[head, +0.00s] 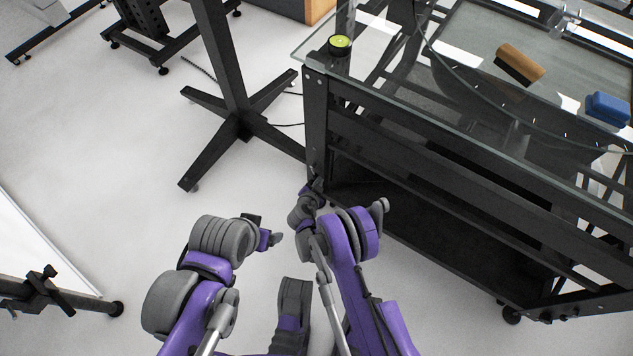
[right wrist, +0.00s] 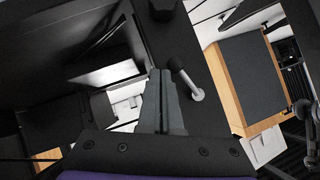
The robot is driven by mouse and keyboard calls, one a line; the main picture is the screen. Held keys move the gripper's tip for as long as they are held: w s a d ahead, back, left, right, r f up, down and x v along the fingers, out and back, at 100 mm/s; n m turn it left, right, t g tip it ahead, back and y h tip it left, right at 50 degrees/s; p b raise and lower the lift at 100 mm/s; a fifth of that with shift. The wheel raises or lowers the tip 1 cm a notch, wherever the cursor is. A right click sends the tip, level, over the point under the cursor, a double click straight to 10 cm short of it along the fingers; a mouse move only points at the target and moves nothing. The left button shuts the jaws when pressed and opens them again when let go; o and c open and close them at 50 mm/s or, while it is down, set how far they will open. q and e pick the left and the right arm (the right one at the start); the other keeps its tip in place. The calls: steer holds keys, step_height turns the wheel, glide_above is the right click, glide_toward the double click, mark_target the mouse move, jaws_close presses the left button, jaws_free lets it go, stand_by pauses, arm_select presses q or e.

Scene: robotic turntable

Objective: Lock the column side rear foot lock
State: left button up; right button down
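The black-framed, glass-topped table (head: 435,128) fills the right of the head view. My right gripper (head: 318,183) is low at its near-left corner post, beside the black column stand (head: 228,60) with crossed feet. In the right wrist view its two fingers (right wrist: 162,75) are together with nothing seen between them. Just right of the fingertips is a short black lever (right wrist: 184,76) with a pale metal end; I cannot tell whether it is the foot lock or whether they touch. The column side rear foot lock is not clearly seen in the head view. My left gripper (head: 272,238) is away from the table, its opening unclear.
A green-topped round item (head: 340,44), a brown brush (head: 519,64) and a blue block (head: 607,109) lie on the glass. A dark caster (head: 510,314) stands under the table's lower right. A cable runs by the column stand. Pale floor is open at left.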

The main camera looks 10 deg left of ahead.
arm_select(q)
steer(key=shift+w+f+b, duration=0.15)
steer(key=shift+f+b, duration=0.2)
steer(key=shift+f, duration=0.15)
arm_select(e)
steer(key=shift+w+a+f, duration=0.2)
steer(key=shift+a+f, duration=0.2)
steer(key=shift+f, duration=0.2)
arm_select(q)
steer(key=shift+a+f, duration=0.1)
steer(key=shift+a, duration=0.05)
arm_select(e)
steer(key=shift+a+f, duration=0.1)
steer(key=shift+a, duration=0.05)
